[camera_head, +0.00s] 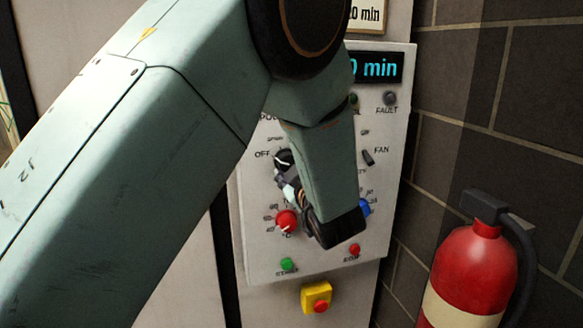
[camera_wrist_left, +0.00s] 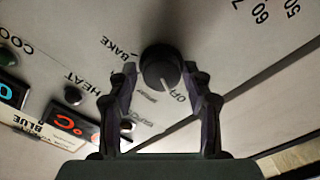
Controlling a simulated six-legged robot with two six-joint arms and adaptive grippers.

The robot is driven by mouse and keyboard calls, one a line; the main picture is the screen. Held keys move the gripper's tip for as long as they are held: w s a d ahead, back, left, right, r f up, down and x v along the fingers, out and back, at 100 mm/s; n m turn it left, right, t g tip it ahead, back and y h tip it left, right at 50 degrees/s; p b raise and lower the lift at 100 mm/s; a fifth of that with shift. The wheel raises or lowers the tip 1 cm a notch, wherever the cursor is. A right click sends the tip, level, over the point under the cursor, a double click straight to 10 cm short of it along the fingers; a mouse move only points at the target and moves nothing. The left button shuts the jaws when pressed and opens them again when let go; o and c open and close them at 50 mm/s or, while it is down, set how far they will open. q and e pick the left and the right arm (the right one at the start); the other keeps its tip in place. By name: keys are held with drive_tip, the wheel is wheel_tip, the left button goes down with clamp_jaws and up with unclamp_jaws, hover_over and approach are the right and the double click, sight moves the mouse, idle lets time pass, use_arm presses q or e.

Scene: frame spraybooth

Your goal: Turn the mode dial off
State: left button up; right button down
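The mode dial (camera_head: 283,158) is a round black knob with a white pointer line on the control panel, beside the OFF label. In the left wrist view the dial (camera_wrist_left: 158,66) sits between the two fingertips of my left gripper (camera_wrist_left: 160,72), which are apart with a small gap on each side. Its pointer faces the OFF and SPRAY side of the label ring; I cannot tell exactly which mark it meets. In the head view my left gripper (camera_head: 289,180) is just below the dial, partly hidden by my wrist. My right gripper is not in view.
A red knob (camera_head: 287,221) lies just below, with a green button (camera_head: 288,264) and a red button (camera_head: 354,250) lower. A blue knob (camera_head: 364,207) and a FAN switch (camera_head: 368,157) are to the right. A yellow emergency-stop box (camera_head: 317,299) and a fire extinguisher (camera_head: 474,270) stand lower.

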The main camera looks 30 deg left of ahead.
use_arm(q)
drive_tip(key=shift+o, duration=0.9)
drive_tip(key=shift+f, duration=0.1)
drive_tip(key=shift+s, duration=0.1)
